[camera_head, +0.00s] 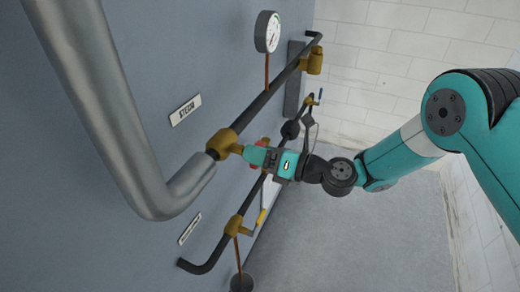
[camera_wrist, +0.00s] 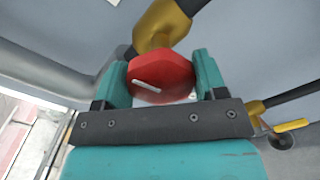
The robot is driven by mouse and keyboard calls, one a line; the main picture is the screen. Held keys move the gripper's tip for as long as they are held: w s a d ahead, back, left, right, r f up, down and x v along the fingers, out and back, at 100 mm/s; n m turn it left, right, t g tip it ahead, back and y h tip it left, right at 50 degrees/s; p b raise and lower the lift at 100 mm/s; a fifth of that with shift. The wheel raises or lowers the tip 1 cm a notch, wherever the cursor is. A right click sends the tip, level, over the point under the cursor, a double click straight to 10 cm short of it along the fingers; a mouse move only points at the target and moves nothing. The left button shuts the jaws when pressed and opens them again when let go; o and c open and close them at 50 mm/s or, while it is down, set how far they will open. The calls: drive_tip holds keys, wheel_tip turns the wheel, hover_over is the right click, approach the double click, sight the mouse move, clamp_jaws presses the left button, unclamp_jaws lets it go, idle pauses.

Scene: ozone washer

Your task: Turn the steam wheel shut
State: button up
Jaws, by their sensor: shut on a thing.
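The red steam wheel (camera_wrist: 162,78) sits between the two teal fingers of my gripper (camera_wrist: 160,62) in the wrist view, with a short white mark on its face. The fingers are shut on it from both sides. The wheel is on a brass valve (camera_wrist: 163,25). In the head view the brass valve (camera_head: 224,143) sits on the dark pipe by the STEAM label (camera_head: 185,110). My gripper (camera_head: 257,156) reaches it from the right and hides most of the wheel; only slivers of red show.
A thick grey pipe (camera_head: 110,110) bends down at the left. A pressure gauge (camera_head: 267,31) stands above the steam pipe. A lower pipe has a brass valve (camera_head: 235,225) with a yellow lever (camera_head: 261,218), close to my gripper. The floor (camera_head: 350,235) at lower right is clear.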

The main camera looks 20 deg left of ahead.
drive_tip(key=shift+m, duration=0.6)
drive_tip(key=shift+f, duration=0.1)
drive_tip(key=o, duration=0.9)
drive_tip(key=shift+o, duration=0.2)
drive_tip(key=shift+d+m, duration=0.3)
drive_tip(key=shift+d, duration=0.05)
drive_tip(key=s+d+b, duration=0.1)
drive_tip(key=d+b, duration=1.5)
drive_tip(key=b, duration=0.9)
drive_tip(key=shift+s+d, duration=0.2)
drive_tip(key=shift+d, duration=0.1)
